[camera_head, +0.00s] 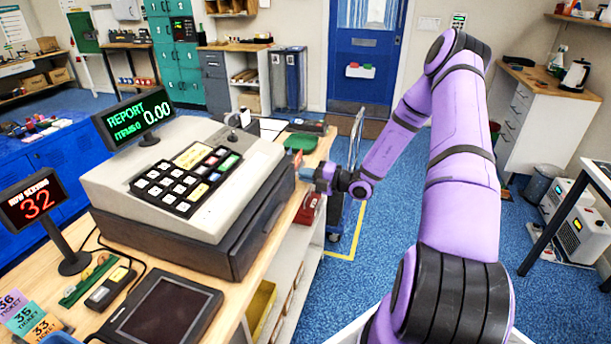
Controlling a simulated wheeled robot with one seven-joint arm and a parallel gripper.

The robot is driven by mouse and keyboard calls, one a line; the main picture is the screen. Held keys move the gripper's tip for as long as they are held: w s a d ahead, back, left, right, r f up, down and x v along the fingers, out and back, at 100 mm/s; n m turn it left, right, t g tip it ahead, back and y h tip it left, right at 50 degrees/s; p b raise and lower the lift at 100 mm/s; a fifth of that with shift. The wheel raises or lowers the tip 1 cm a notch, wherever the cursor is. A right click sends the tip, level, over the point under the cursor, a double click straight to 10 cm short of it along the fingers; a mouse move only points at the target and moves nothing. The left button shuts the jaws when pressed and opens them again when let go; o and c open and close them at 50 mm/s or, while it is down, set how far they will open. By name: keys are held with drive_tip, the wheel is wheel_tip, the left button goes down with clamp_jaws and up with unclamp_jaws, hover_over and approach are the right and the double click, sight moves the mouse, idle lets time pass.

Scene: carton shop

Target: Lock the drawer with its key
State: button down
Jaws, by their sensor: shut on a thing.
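The cash register (190,165) stands on the wooden counter, its dark drawer (262,226) under the pale body. The drawer looks shut, flush with its housing. My gripper (307,175) is at the far right end of the drawer's front, close to its face. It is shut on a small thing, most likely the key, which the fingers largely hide. I cannot tell whether the key sits in the lock, or how it is turned. The lock itself is hidden from this view.
A red device (309,208) sits on the counter edge just below my gripper. A green tray (300,142) lies behind the register. A ticket display (36,201) and a dark tablet (162,312) are at the front left.

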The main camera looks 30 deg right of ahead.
drive_tip(key=c, duration=1.3)
unclamp_jaws()
drive_tip(key=shift+s+d, duration=0.1)
drive_tip(key=shift+d, duration=0.05)
drive_tip(key=v, duration=1)
drive_tip(key=shift+s+d, duration=0.2)
drive_tip(key=shift+s, duration=0.05)
